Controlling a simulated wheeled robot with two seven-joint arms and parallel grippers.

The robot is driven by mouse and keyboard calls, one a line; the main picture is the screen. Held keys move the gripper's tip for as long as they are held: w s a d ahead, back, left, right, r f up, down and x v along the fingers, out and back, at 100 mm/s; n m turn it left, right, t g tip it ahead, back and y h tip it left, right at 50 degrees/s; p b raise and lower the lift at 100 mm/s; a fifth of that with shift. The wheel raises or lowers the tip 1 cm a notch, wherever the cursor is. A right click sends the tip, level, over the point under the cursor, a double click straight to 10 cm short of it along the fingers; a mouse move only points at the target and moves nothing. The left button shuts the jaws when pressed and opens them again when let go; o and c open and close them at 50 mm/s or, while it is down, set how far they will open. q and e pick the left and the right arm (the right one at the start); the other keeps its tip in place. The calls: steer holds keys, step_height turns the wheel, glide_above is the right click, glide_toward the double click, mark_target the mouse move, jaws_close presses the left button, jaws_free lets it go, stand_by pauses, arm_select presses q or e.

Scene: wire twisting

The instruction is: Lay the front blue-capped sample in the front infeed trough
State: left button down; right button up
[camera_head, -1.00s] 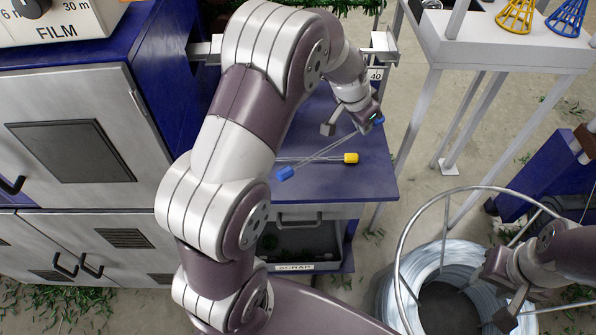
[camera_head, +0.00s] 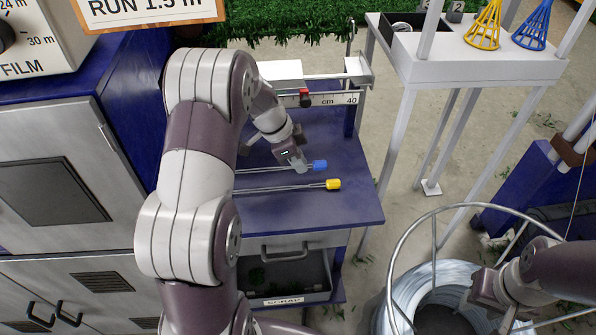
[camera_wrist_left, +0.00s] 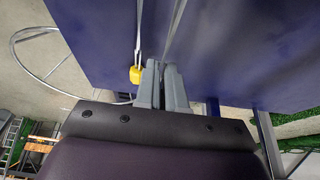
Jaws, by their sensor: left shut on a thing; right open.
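The blue-capped sample (camera_head: 320,165) is a pair of thin grey wires with a blue cap at its right end. It lies nearly level, along or just above the blue table top; I cannot tell if it touches. My left gripper (camera_head: 300,163) is shut on it just left of that cap. Its wires run up from the fingers (camera_wrist_left: 162,82) in the left wrist view. My arm hides the sample's left end. My right gripper (camera_head: 488,300) is open over the wire coil, apart from the sample. I cannot make out an infeed trough.
A yellow-capped sample (camera_head: 333,184) lies close in front, roughly parallel. A ruler rail (camera_head: 335,98) with a red slider runs along the table's back. A scrap drawer (camera_head: 290,280) is below. The table's front right (camera_head: 345,210) is bare. A wire coil (camera_head: 395,310) stands at lower right.

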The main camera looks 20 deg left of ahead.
mark_target(299, 181)
arm_select(q)
step_height(299, 181, down, 3)
steer(key=shift+s+f, duration=0.1)
steer(key=shift+f, duration=0.25)
steer(key=shift+f+b, duration=0.1)
steer(key=shift+b, duration=0.2)
steer(key=c, duration=1.5)
jaws_free()
